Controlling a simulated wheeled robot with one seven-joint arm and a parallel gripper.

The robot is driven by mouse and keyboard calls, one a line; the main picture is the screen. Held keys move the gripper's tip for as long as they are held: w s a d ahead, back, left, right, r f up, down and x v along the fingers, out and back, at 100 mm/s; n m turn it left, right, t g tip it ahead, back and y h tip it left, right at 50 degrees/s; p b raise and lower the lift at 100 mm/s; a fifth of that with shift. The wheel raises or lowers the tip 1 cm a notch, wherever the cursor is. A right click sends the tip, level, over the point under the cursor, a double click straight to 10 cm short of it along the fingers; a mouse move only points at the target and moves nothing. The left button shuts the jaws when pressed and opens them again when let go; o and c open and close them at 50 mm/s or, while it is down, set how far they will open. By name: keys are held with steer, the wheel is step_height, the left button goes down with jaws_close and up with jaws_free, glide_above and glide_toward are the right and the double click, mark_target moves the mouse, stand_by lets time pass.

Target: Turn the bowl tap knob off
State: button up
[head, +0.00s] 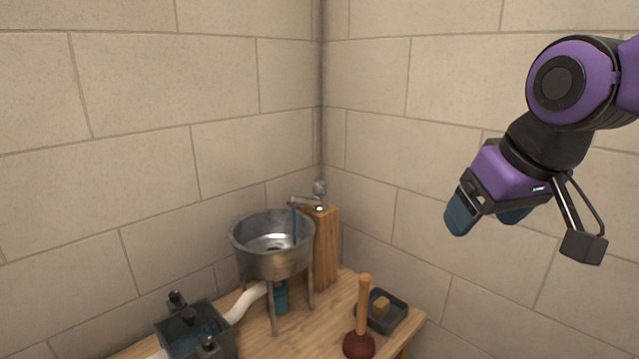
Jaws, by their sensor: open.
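The metal bowl (255,262) stands on legs on a wooden table in the corner. Behind its right side, a wooden post (328,250) carries the tap (303,200), whose spout points left over the bowl. The grey tap knob (320,187) sits on top of the post. A thin blue stream (294,226) drops from the spout into the bowl. My gripper (485,222) is at the upper right, open and empty, well apart from the knob. Its blue fingers point down and left.
A plunger (363,315) with an upright wooden handle stands at the table's front right. Beside it is a dark tray (392,318) with a small tan block (381,306). A dark box (193,330) with blue water and a white pipe (245,302) are at the left. Walls close off the corner behind.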

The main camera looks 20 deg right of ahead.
steer(key=w+r+n+g, duration=0.1)
steer(key=w+r, duration=0.3)
steer(key=w, duration=0.2)
steer(key=w+r+n, duration=0.1)
steer(key=w+r, duration=0.2)
steer(key=w, duration=0.4)
steer(key=n+g, duration=0.4)
steer(key=n, duration=0.5)
glide_above(320, 181)
step_height(320, 181, down, 14)
steer(key=shift+w+f+n, duration=0.2)
steer(key=shift+f+n, duration=0.1)
steer(key=shift+f, duration=0.2)
step_height(320, 181, down, 10)
steer(key=shift+f, duration=0.15)
steer(key=c, duration=0.9)
